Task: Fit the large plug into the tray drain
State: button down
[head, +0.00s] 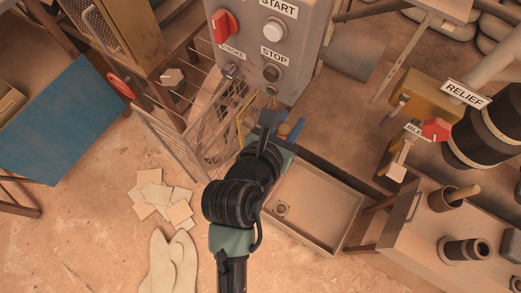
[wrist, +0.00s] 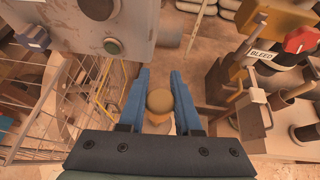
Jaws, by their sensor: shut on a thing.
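The large plug (wrist: 159,101) is a tan, round-topped piece between the blue fingers of my gripper (wrist: 158,76) in the wrist view. In the head view the plug (head: 284,130) shows as a small tan spot at my gripper (head: 281,124). My gripper is shut on it, and its lower part is mostly hidden. The shallow tan tray (head: 325,209) lies below and to the right of my gripper in the head view. Its drain (head: 281,209) is a small round fitting near the tray's left side, apart from the plug.
A grey control box (head: 265,45) with a red switch and buttons stands just above my gripper. A wire basket (head: 190,135) is to its left. A bench (head: 425,225) with dark cylindrical parts and a red-handled bleed valve (head: 435,130) are to the right.

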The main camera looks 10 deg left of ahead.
aim_at(281, 209)
jog(key=l+u, duration=0.45)
jog(key=u, duration=0.25)
jog(key=k+l+u, duration=0.1)
jog(key=l+u, duration=0.25)
jog(key=k+l, duration=0.1)
jog(key=l, duration=0.2)
jog(key=k+l, duration=0.15)
jog(key=l, duration=0.15)
